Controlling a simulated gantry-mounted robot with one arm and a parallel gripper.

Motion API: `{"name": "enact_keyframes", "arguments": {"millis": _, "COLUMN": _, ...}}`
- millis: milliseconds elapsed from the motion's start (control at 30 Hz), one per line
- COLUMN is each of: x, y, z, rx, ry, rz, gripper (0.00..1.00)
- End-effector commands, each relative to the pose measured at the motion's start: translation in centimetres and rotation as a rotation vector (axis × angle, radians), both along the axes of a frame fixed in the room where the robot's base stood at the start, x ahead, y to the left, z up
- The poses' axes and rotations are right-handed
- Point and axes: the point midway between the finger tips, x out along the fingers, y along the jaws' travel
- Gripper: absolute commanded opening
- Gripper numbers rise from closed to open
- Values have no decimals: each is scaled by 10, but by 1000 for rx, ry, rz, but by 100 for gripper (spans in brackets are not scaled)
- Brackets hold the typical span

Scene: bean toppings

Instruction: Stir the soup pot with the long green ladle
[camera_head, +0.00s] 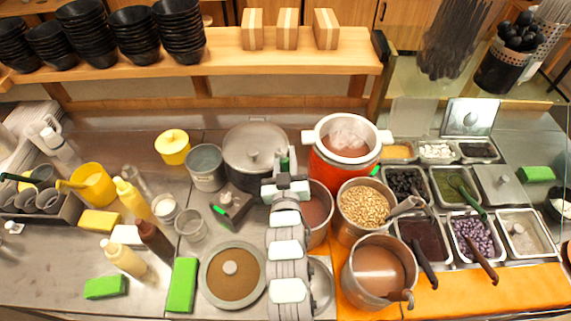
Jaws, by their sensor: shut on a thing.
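My gripper (284,170) is at the top of my arm, in front of the large grey lidded pot. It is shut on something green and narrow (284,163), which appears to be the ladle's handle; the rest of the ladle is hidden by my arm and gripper. A steel pot of reddish-brown soup (317,208) stands just right of my arm, its left side hidden. The red pot with a white rim (342,172) stands behind it and steams. I cannot tell which is the task's soup pot, or whether the ladle's bowl is in one.
A pot of beans (366,205) and a pot of brown liquid (378,268) stand at right, on or beside an orange mat (500,288). Topping trays (470,232) lie beyond. Bottles (128,258) and green blocks (182,285) are at left. A shelf (230,52) spans the back.

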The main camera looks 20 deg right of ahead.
Motion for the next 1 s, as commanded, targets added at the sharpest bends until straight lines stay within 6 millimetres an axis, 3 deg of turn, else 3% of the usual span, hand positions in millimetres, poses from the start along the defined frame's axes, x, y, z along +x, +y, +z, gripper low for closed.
{"name": "enact_keyframes", "arguments": {"millis": 133, "x": 5, "y": 17, "z": -5, "rx": 4, "ry": -1, "rz": 3, "gripper": 0}}
{"name": "enact_keyframes", "arguments": {"millis": 300, "x": -9, "y": 29, "z": -2, "rx": 2, "ry": -1, "rz": 1, "gripper": 0}}
{"name": "enact_keyframes", "arguments": {"millis": 500, "x": -28, "y": 19, "z": 1, "rx": -2, "ry": 1, "rz": -1, "gripper": 0}}
{"name": "enact_keyframes", "arguments": {"millis": 700, "x": -25, "y": -1, "z": 0, "rx": 0, "ry": 2, "rz": -2, "gripper": 0}}
{"name": "enact_keyframes", "arguments": {"millis": 1000, "x": -12, "y": 12, "z": -1, "rx": 2, "ry": -1, "rz": 1, "gripper": 0}}
